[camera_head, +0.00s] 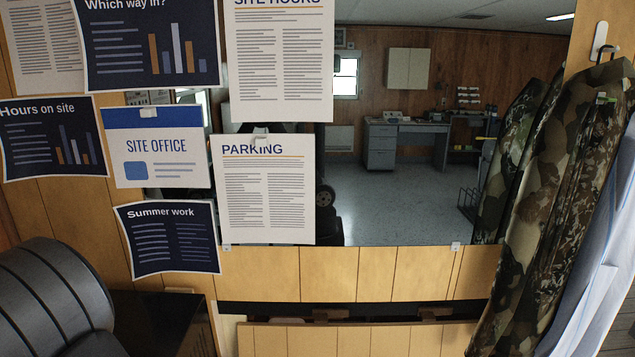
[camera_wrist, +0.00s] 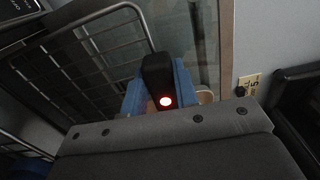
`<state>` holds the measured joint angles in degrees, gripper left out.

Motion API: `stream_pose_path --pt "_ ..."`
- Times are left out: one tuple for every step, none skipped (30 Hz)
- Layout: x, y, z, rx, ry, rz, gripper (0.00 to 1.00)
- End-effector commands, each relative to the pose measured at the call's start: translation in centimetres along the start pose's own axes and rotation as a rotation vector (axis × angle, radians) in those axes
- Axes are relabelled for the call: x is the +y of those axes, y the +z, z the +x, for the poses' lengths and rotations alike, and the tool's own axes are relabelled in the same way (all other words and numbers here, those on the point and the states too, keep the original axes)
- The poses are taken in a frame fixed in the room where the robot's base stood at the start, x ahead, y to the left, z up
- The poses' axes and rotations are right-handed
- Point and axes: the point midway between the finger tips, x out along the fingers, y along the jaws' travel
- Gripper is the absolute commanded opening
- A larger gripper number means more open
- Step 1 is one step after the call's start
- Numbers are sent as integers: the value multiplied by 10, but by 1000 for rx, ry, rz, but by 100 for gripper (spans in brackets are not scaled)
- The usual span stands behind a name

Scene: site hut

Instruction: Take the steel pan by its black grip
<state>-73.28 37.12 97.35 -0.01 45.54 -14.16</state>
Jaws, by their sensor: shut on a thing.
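In the wrist view, a dark grey part of my gripper fills the bottom. Beyond it, blue finger parts of my gripper (camera_wrist: 160,92) stand on both sides of a black, blunt-ended piece, which looks like the black grip (camera_wrist: 157,72). A round red spot shows at its near end. My gripper is shut on this black piece. The steel pan's bowl cannot be made out in either view. My gripper is not in the head view.
In the head view, paper notices (camera_head: 265,190) hang by a mirror or window (camera_head: 400,215). Camouflage jackets (camera_head: 545,215) hang at right. A desk (camera_head: 405,145) shows farther back.

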Motion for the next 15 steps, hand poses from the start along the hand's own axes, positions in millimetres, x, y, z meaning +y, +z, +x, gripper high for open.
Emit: stream_pose_path --pt "0 0 0 1 0 0 0" --pt "0 0 0 1 0 0 0" --pt "0 0 0 1 0 0 0" --pt "0 0 0 1 0 0 0" --pt "0 0 0 1 0 0 0" --pt "0 0 -1 2 0 0 0" --pt "0 0 -1 2 0 0 0" --pt "0 0 -1 2 0 0 0" --pt "0 -1 -2 2 0 0 0" --pt "0 -1 -3 2 1 0 0" --pt "0 -1 -4 2 1 0 0" --pt "0 -1 -5 3 1 0 0" --pt "0 -1 -7 3 1 0 0" --pt "0 -1 -8 3 1 0 0" --pt "0 -1 -10 3 1 0 0"
